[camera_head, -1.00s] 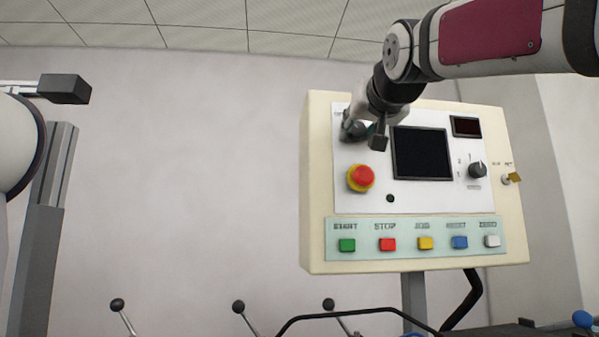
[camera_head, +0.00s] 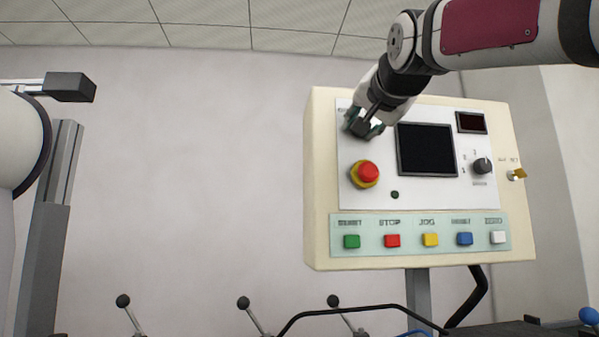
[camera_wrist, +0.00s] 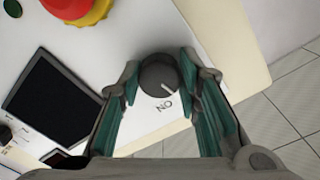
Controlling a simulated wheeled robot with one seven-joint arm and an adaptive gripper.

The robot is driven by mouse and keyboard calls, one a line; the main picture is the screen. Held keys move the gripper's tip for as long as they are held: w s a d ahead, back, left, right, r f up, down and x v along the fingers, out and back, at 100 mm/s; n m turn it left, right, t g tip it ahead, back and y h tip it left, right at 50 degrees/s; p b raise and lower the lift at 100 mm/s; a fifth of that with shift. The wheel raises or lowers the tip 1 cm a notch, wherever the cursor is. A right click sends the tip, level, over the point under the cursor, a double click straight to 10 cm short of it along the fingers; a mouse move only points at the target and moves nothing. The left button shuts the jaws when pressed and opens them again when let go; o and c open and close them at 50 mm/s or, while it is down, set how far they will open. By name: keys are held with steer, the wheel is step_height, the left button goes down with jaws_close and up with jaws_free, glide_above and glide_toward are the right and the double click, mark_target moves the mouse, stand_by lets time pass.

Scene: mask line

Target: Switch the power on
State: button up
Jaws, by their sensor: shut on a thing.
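The power switch is a dark round knob (camera_wrist: 158,75) on the panel, seen in the wrist view. The pale line on its face points down and right, near the printed ON label (camera_wrist: 164,104). My gripper (camera_wrist: 160,82) is shut on the knob, with a green-padded finger on each side of it. In the head view my gripper (camera_head: 363,126) is at the upper left of the white panel face (camera_head: 405,195). There it hides most of the knob and its label.
A red emergency button (camera_head: 367,173) on a yellow collar sits just below my gripper. A dark screen (camera_head: 426,150) and a small selector knob (camera_head: 482,166) lie to the right. A row of coloured buttons (camera_head: 430,240) runs along the bottom.

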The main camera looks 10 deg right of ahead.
steer(key=m, duration=0.5)
steer(key=shift+d+p, duration=0.1)
steer(key=shift+p, duration=0.25)
steer(key=shift+m+p, duration=0.5)
steer(key=shift+m, duration=1.9)
steer(key=o, duration=1.1)
steer(key=shift+o, duration=0.2)
steer(key=shift+s, duration=0.1)
steer(key=s, duration=1.1)
steer(key=shift+s+r, duration=0.15)
steer(key=shift+s, duration=0.25)
